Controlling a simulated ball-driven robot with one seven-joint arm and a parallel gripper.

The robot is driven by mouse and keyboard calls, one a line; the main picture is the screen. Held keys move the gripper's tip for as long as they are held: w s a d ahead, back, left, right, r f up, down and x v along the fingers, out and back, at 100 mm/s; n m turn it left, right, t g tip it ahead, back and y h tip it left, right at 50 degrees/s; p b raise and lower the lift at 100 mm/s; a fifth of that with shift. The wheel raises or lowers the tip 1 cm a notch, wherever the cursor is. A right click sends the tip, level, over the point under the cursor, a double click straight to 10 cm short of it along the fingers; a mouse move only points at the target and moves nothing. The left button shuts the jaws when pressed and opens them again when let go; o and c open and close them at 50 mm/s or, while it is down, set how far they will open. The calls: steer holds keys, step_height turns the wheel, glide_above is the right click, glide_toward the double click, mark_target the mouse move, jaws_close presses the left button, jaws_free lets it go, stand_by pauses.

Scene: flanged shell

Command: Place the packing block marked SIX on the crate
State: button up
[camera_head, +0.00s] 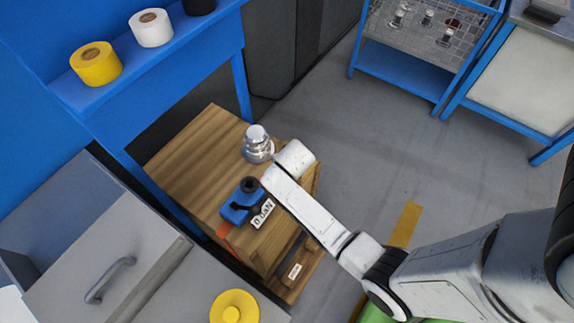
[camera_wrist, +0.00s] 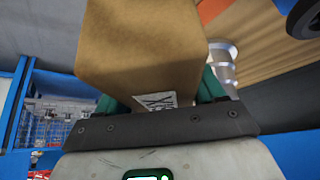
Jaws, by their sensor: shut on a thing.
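A brown block (camera_wrist: 145,45) fills the upper middle of the wrist view. It sits between the teal-padded fingers of my gripper (camera_wrist: 160,97), which is shut on it. A white label on its near face is partly covered; an X-like letter shows, but I cannot read the whole word. The wooden crate (camera_head: 195,145) stands in the middle of the head view. The end of my white arm is over the crate's right edge there and hides the gripper and block. I cannot tell whether the block touches the crate.
A shiny metal stacked piece (camera_head: 257,145) and a blue tool with a black knob (camera_head: 240,203) stand on the crate, near a white label (camera_head: 263,213). The crate's left top is bare. A grey drawer unit (camera_head: 100,270) is at lower left. Open floor (camera_head: 385,150) lies right.

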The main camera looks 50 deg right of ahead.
steer(key=shift+w+d+f, duration=0.2)
steer(key=shift+f, duration=1.6)
steer(key=shift+b, duration=0.3)
steer(key=o, duration=1.3)
steer(key=shift+f, duration=0.15)
steer(key=shift+o, duration=0.2)
steer(key=shift+r, duration=0.2)
steer(key=p+v, duration=0.1)
steer(key=v, duration=1)
steer(key=shift+s+a+r, duration=0.2)
steer(key=s+a+r+n+g+y, duration=0.1)
steer(key=s+a+r+n+y, duration=0.1)
steer(key=s, duration=0.6)
steer(key=s+a+r+n+g+y, duration=0.1)
steer(key=s+a+r+n+g, duration=0.1)
steer(key=s+a+r+n, duration=0.2)
steer(key=s+a+n, duration=0.2)
steer(key=s+a, duration=0.1)
steer(key=s, duration=0.1)
steer(key=shift+s+y, duration=0.3)
steer(key=shift+y, duration=0.1)
